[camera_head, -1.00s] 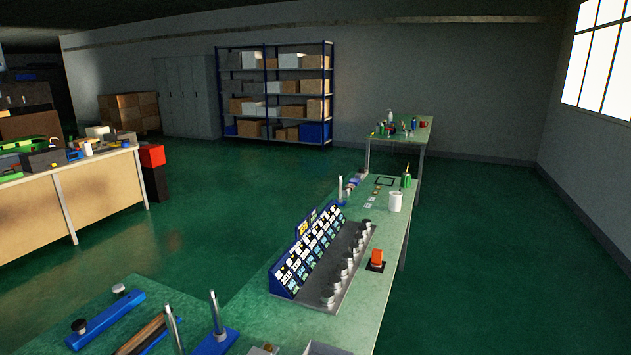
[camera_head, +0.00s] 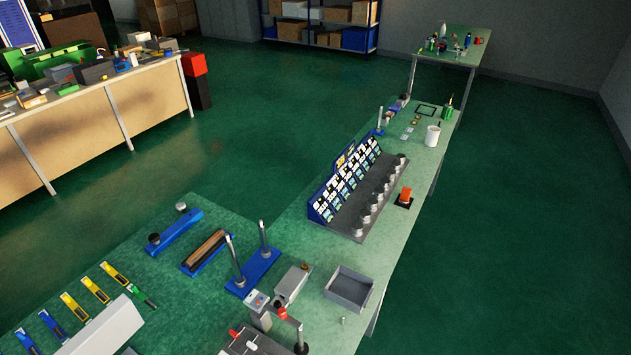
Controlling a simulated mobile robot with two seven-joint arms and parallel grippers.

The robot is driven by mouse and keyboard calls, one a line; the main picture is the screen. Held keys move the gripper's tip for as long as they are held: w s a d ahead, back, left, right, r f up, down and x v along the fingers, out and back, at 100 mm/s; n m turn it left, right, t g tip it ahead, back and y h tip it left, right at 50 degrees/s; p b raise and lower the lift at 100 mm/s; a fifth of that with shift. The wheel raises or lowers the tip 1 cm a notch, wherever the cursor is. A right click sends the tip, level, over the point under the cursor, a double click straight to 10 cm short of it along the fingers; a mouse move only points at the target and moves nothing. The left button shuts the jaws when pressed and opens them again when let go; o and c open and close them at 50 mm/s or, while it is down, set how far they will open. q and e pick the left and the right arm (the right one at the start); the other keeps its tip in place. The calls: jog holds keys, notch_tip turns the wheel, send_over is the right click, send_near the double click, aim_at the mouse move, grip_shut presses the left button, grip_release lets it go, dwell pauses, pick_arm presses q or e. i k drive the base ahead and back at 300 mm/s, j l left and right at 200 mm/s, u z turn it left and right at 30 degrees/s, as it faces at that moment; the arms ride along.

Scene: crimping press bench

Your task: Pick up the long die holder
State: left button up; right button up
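No part is marked as the long die holder, and I cannot tell for certain which one it is. Long parts lie on the green-topped bench at the lower left. One is a blue bar (camera_head: 178,230) with a dark knob at its near end and a pale knob by its far end. Beside it is a blue tray (camera_head: 190,270) with a long brown block in it. Right of that, a blue base (camera_head: 257,269) carries two upright metal posts. Neither of my grippers is in view.
A blue slanted label rack (camera_head: 319,211) stands on the bench behind a row of round dies. A grey open bin (camera_head: 349,287) and a small press with a red knob (camera_head: 282,313) are nearer. Yellow and blue hand tools (camera_head: 75,305) lie at left.

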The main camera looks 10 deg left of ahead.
aim_at(291, 285)
jog(key=k+u, duration=0.6)
jog(key=u, duration=0.15)
